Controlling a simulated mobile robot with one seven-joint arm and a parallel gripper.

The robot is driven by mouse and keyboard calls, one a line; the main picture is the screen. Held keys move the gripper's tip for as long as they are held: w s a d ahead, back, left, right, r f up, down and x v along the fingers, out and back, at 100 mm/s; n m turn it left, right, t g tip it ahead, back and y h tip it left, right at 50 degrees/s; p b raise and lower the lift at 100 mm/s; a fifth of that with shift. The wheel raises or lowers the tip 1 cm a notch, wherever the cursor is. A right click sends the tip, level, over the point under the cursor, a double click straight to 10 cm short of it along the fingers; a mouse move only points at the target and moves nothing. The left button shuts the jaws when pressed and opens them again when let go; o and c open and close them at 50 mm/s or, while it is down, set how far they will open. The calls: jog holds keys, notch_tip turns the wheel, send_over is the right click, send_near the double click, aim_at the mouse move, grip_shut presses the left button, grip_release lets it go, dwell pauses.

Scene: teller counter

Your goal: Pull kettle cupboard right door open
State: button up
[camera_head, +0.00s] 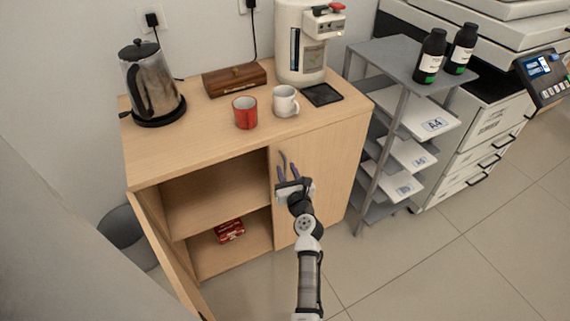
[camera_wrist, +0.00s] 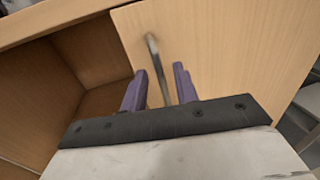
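The kettle cupboard's right door (camera_head: 325,170) is a pale wood panel that looks shut; it also fills the upper right of the wrist view (camera_wrist: 235,50). Its upright grey bar handle (camera_wrist: 153,52) sits near the door's left edge. My gripper (camera_head: 289,170) is in front of this handle. In the wrist view its two purple fingers (camera_wrist: 160,72) are apart, one on each side of the handle, with visible gaps. I cannot tell how deep the handle sits between them. The lower end of the handle is hidden.
The left door (camera_head: 165,250) stands open, showing shelves with a red packet (camera_head: 229,231). On top are a kettle (camera_head: 150,85), a red mug (camera_head: 245,112), a white mug (camera_head: 285,101), a wooden box (camera_head: 234,79) and a coffee machine (camera_head: 303,45). A grey shelf rack (camera_head: 385,52) stands right.

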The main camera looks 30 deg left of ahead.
jog(key=shift+w+a, duration=0.25)
jog(key=shift+c, duration=0.3)
grip_shut()
jog(key=shift+d, duration=0.1)
